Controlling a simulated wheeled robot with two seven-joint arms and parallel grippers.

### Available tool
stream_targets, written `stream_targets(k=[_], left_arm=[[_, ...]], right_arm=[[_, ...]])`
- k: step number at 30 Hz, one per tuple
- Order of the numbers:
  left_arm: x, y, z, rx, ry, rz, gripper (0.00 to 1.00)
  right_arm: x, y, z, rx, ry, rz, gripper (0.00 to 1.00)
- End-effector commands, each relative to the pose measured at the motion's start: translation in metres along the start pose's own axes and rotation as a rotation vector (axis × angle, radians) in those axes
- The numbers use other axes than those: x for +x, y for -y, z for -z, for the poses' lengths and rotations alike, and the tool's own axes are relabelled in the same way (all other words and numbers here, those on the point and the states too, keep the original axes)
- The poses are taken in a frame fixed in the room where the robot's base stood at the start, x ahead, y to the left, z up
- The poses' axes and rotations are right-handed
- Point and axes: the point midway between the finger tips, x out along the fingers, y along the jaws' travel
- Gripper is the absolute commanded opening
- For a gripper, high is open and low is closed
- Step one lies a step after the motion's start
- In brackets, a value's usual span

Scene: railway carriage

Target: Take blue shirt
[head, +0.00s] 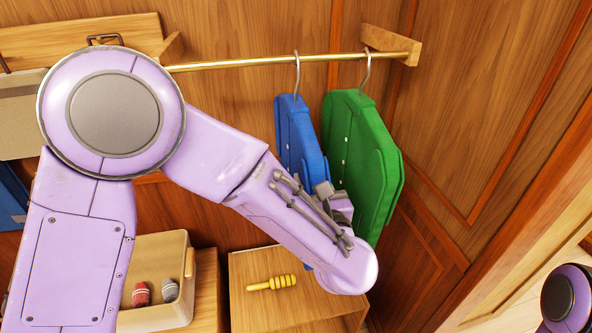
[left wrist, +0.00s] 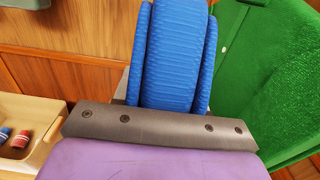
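The blue shirt (head: 295,130) hangs folded on a metal hanger from the brass rail. My left arm crosses in front of its lower part. The blue shirt also fills the upper middle of the left wrist view (left wrist: 175,55), directly beyond the gripper's grey body. My left gripper (head: 338,203) is at the lower part of the shirt, beside the green shirt (head: 365,160). Its fingers are mostly hidden behind my arm, so whether they are open or touching cloth does not show. My right gripper is out of view.
The brass rail (head: 240,62) runs along the wooden wall. The green shirt hangs close to the right of the blue one. Below are a cream bin (head: 158,250) with small red and grey items, and a wooden box (head: 290,310) with a yellow honey dipper (head: 272,283).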

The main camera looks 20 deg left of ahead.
Motion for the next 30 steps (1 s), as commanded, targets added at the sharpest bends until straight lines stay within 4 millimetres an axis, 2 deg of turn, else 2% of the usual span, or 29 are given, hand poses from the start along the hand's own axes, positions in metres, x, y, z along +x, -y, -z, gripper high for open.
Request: stream_targets(k=[7,24,30], left_arm=[[0.0,0.0,-0.007,-0.002,0.001,0.0,0.04],[0.0,0.0,-0.048,-0.002,0.001,0.0,0.04],[0.0,0.0,-0.049,-0.001,0.001,0.001,0.04]], right_arm=[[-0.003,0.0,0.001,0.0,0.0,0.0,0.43],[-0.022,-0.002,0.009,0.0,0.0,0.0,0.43],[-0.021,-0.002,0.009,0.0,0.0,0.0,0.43]])
